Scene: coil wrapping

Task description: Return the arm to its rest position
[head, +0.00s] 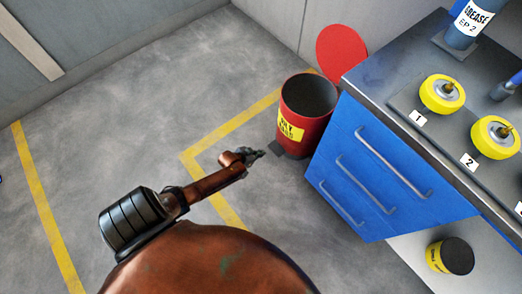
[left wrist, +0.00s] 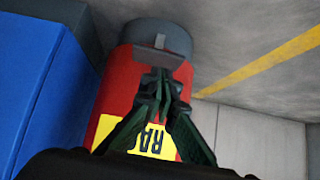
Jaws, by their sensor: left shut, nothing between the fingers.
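My left gripper (head: 260,154) is at the end of my rust-brown arm, low in front of the red bin. Its fingers are shut with nothing between them. In the left wrist view the dark green fingers (left wrist: 160,82) come together in front of the red bin and its yellow label. They look apart from the bin in the head view. My right gripper is not in view.
The red bin (head: 318,128) stands open on the floor, its round red lid (head: 341,50) tilted up. Right of it is a blue drawer cabinet (head: 362,165) with a grey top, holding numbered yellow spools (head: 441,94) and a grease container (head: 468,24).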

